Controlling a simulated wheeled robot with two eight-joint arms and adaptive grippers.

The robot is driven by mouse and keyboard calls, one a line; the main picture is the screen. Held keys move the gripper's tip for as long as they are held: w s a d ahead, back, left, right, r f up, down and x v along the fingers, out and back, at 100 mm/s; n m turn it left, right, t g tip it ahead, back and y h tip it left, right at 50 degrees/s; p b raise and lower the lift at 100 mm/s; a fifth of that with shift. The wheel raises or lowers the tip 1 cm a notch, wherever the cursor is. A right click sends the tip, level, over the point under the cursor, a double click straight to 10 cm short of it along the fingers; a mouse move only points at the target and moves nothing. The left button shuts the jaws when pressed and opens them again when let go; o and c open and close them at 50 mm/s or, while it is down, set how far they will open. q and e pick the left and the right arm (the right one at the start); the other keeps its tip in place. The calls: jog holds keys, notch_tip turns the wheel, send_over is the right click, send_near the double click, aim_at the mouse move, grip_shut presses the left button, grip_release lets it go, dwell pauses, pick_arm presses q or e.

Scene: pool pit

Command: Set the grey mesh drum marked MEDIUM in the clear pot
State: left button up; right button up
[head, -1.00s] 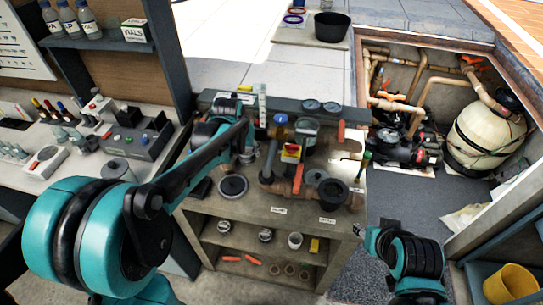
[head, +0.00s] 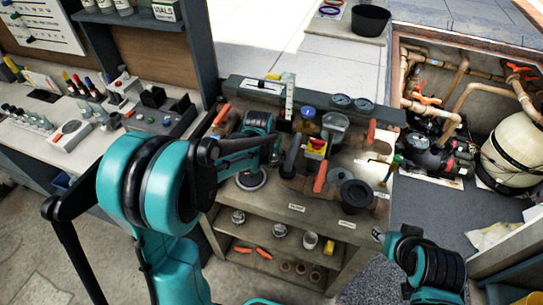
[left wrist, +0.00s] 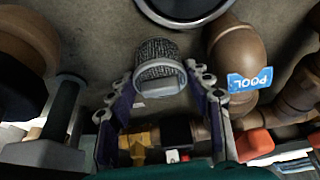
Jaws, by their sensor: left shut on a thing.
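A grey mesh drum (left wrist: 157,58) with a pale rim sits between the two fingers of my left gripper (left wrist: 160,88), which is shut on it; no marking on it is readable. In the head view my left gripper (head: 272,152) is over the back left of the bench, its fingers and the drum largely hidden. A dark round opening with a pale rim (head: 250,179) lies just in front; its rim also shows at the top of the left wrist view (left wrist: 186,20). I cannot tell whether this or the greyish see-through vessel (head: 335,122) is the clear pot. My right gripper (head: 378,236) is low, right of the bench.
Brown pipes with a blue POOL label (left wrist: 250,80) stand close to the held drum. The bench (head: 300,196) also carries a red-orange handle (head: 320,177), a black pot (head: 355,193) and gauges (head: 341,100). Its lower shelves hold small parts.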

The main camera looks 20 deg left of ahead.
pick_arm(q)
jog(key=shift+f, duration=0.1)
jog(key=o, duration=0.8)
jog(key=shift+o, duration=0.2)
